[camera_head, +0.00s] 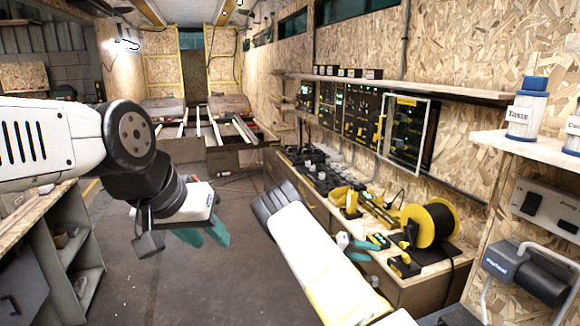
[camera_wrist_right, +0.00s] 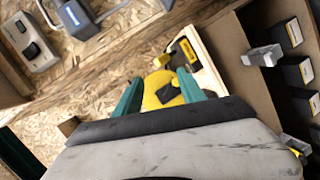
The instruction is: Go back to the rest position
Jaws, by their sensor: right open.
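My left arm comes in from the left, and its gripper (camera_head: 205,236) hangs over the floor beside the left bench. Its two teal fingers show, seen at an angle, and I cannot tell whether they are apart. My right arm reaches up from the bottom, in front of the right workbench. Its gripper (camera_wrist_right: 158,95) shows in the right wrist view, with teal fingers spread and nothing between them. A yellow reel (camera_wrist_right: 158,82) lies beyond those fingers. I see nothing held.
The right workbench (camera_head: 425,283) carries a yellow cable reel (camera_head: 430,224) and yellow tools. A shelf (camera_head: 540,148) with a jar labelled Taste (camera_head: 526,112) stands at the right. A bench with shelves (camera_head: 62,262) is at the left. The floor (camera_head: 190,290) between is clear.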

